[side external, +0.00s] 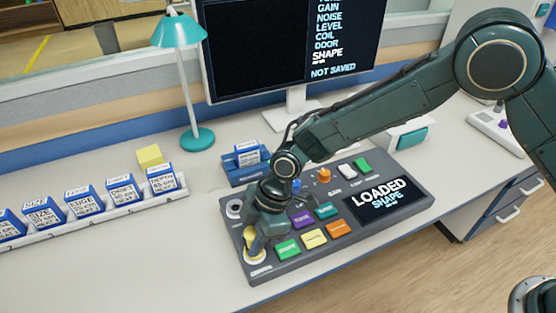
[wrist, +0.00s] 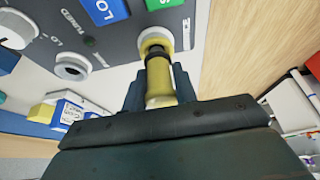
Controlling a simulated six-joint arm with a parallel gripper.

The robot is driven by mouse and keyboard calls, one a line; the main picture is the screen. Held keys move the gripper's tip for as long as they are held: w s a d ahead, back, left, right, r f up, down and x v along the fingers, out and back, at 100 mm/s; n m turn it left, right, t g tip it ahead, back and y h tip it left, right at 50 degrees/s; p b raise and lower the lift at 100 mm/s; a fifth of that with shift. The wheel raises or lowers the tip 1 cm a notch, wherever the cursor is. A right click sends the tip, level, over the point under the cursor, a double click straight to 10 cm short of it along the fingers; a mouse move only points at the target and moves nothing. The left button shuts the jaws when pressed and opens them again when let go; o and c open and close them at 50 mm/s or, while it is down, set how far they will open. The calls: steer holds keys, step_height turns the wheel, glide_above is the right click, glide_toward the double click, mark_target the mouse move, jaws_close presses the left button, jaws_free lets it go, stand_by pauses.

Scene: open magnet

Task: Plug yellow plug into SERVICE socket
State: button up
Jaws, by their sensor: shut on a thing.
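The yellow plug (side external: 249,238) stands at the near-left socket (side external: 257,257) of the dark grey console (side external: 345,228). My gripper (side external: 254,236) is shut on the plug from above. In the wrist view the plug (wrist: 160,82) lies between my gripper's two fingers (wrist: 159,92), and its front end meets the pale ring of a socket (wrist: 157,38). I cannot tell how deep it sits. A second socket (side external: 235,209), farther back on the console's left side, is empty; it also shows in the wrist view (wrist: 72,67). The socket labels are too small to read.
A rack (side external: 95,219) of blue labelled blocks is at left. A teal lamp (side external: 197,138) and monitor stand behind.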

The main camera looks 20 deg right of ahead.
steer(key=shift+f, duration=0.6)
stand_by(0.7)
steer(key=o, duration=0.7)
steer(key=shift+r, duration=0.1)
steer(key=shift+v, duration=5.45)
steer(key=shift+r, duration=0.1)
